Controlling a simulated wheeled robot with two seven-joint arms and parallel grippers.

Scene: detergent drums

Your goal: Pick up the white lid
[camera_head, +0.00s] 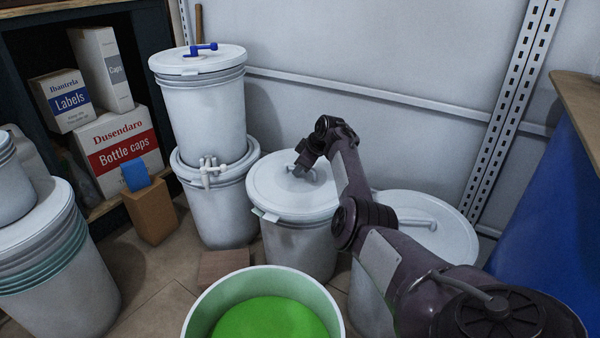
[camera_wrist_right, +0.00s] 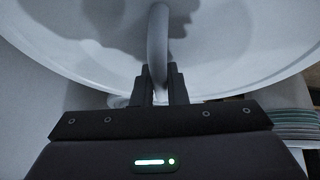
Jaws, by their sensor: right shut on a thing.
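The white lid (camera_head: 275,196) is round and covers the middle white drum (camera_head: 300,248). A small pale tab shows at its front left edge. My right gripper (camera_head: 304,172) reaches down over the lid and is shut on its grey handle. In the right wrist view the fingers (camera_wrist_right: 158,88) close around the curved handle (camera_wrist_right: 157,45), with the lid (camera_wrist_right: 225,45) spread out beyond them. The lid looks level and appears to rest on the drum; I cannot tell if there is a gap. My left gripper is out of view.
Another lidded drum (camera_head: 430,250) stands close at the right, partly behind my arm. Stacked drums (camera_head: 205,110) stand behind left. An open tub of green liquid (camera_head: 333,315) is in front. Boxes fill the left shelf; a blue-sided counter (camera_head: 550,210) is at the right.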

